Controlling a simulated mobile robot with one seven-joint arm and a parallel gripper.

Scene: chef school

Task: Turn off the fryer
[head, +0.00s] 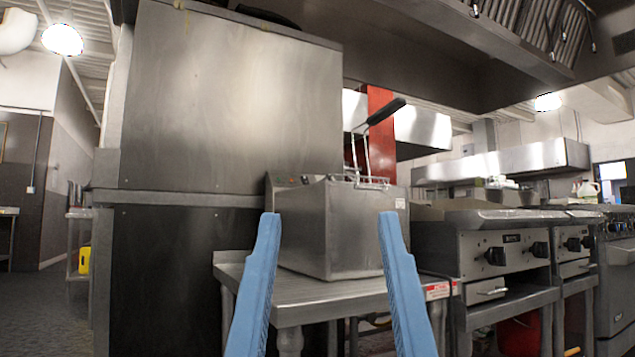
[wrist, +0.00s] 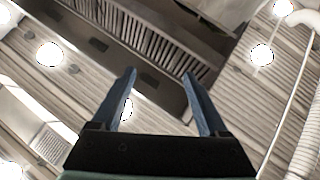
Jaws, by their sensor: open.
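The fryer (head: 345,230) is a stainless steel countertop box in the middle of the head view. A wire basket with a black handle (head: 386,111) stands up out of it. A dark control panel (head: 292,180) with small marks shows at its back left; its switch is too small to make out. My gripper (head: 332,218) is open and empty, its two blue fingers framing the fryer in the head view. I cannot tell how far the fingers are from it. In the wrist view my gripper (wrist: 160,88) points up at the ceiling, and the fryer is not seen there.
The fryer stands on a steel table (head: 330,297). A tall steel cabinet (head: 225,110) rises close behind and to the left. A griddle (head: 490,250) with black knobs stands to the right. An exhaust hood (head: 480,40) hangs above. Open floor (head: 40,310) lies at far left.

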